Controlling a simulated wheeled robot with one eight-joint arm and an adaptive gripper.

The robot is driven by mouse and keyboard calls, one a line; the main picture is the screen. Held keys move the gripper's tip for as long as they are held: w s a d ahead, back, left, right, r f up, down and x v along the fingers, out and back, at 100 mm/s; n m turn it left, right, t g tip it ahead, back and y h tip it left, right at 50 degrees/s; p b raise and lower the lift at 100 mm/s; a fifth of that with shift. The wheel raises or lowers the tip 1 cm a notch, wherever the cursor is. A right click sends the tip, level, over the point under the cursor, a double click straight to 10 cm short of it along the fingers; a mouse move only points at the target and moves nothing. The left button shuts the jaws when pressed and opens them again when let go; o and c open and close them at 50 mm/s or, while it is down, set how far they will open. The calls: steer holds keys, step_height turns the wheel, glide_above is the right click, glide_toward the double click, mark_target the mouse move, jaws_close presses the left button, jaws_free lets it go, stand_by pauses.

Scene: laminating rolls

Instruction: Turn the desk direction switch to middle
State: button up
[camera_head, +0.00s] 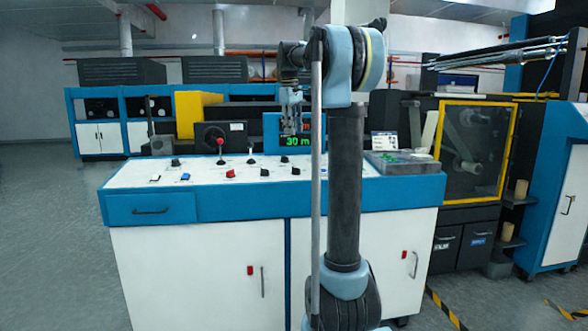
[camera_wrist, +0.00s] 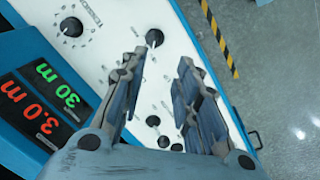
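The white-topped control desk (camera_head: 135,174) carries several black, red and blue knobs and switches. I cannot tell which is the direction switch, since the labels are too small to read. My gripper (camera_head: 291,130) hangs fingers-down above the desk, in front of the display. In the wrist view my gripper (camera_wrist: 161,62) is open, with nothing between its two fingers. A black knob (camera_wrist: 155,38) shows just beyond the fingertips. A large round black dial (camera_wrist: 72,28) lies to the upper left. Several small black knobs (camera_wrist: 153,121) show between the fingers, partly hidden by them.
A display (camera_head: 304,142) with green digits stands at the desk's back; its green and red readouts (camera_wrist: 42,88) show in the wrist view.

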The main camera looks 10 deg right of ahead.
steer(key=w, duration=0.1)
glide_toward(296, 170)
steer(key=f, duration=0.2)
steer(key=w+f, duration=0.1)
steer(key=f, duration=0.5)
steer(key=shift+w+d, duration=0.3)
steer(key=shift+w, duration=0.1)
jaws_close()
